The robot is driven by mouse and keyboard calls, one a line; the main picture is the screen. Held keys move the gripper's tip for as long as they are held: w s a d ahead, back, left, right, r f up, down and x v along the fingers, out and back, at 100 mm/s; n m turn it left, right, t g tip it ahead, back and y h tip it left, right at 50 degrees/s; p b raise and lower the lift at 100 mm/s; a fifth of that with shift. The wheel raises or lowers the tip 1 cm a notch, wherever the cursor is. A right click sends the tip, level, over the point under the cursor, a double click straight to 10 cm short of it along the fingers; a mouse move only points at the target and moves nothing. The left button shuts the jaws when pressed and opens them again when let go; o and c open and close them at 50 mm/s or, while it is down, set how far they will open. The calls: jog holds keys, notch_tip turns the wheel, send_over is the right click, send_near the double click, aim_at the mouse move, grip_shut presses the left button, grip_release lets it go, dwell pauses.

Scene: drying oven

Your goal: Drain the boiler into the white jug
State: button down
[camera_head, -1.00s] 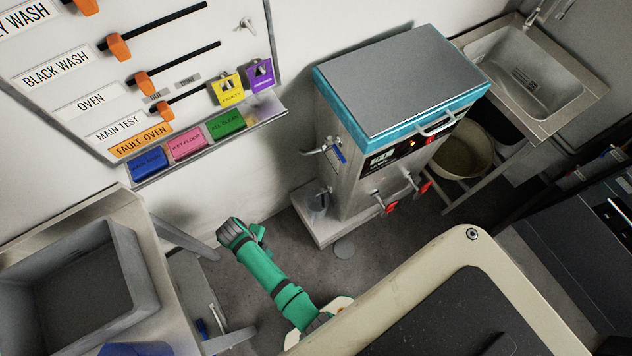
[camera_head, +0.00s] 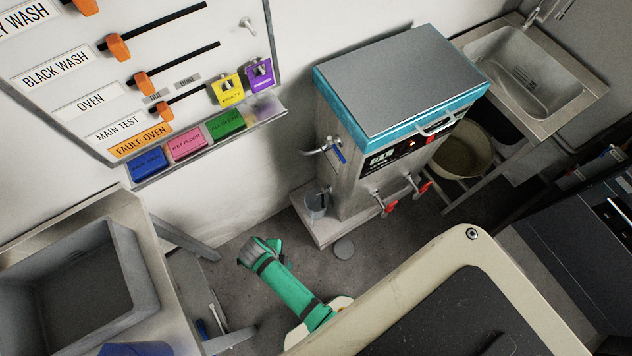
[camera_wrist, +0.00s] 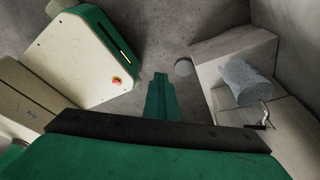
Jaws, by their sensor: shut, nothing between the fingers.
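The boiler (camera_head: 352,185) is a steel box with a teal rim and grey lid. A blue-handled tap (camera_head: 338,153) sticks out of its left side, and two red-handled taps (camera_head: 389,206) are on its front. A pale grey-white jug (camera_head: 315,204) stands on the base ledge below the blue-handled tap. What looks like the same jug (camera_wrist: 245,82) shows at the right of the wrist view, beside a small tap with a dark lever (camera_wrist: 257,126). My gripper (camera_head: 247,257) is shut and empty, over the floor left of the boiler. Its fingers (camera_wrist: 160,76) show together in the wrist view.
A sink bench (camera_head: 150,275) stands at the left. A metal ledge (camera_head: 215,142) with coloured boxes runs along the wall. A round bucket (camera_head: 464,157) sits under the sink (camera_head: 525,80) at the back right. Open floor lies between my gripper and the boiler.

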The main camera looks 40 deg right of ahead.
jog(key=shift+s+d+n, duration=0.3)
jog(key=shift+s+d, duration=0.1)
jog(key=shift+s, duration=0.35)
jog(key=s+d+n+t, duration=0.1)
jog(key=s+d+n, duration=0.2)
jog(key=s+d, duration=0.3)
jog(key=shift+s+d, duration=0.4)
jog(key=shift+s, duration=0.15)
jog(key=s+d+n+t, duration=0.1)
jog(key=s+d+n, duration=0.2)
jog(key=s+d, duration=0.2)
jog(key=shift+d+n+h, duration=0.3)
jog(key=shift+d+n, duration=0.1)
jog(key=shift+d, duration=1.4)
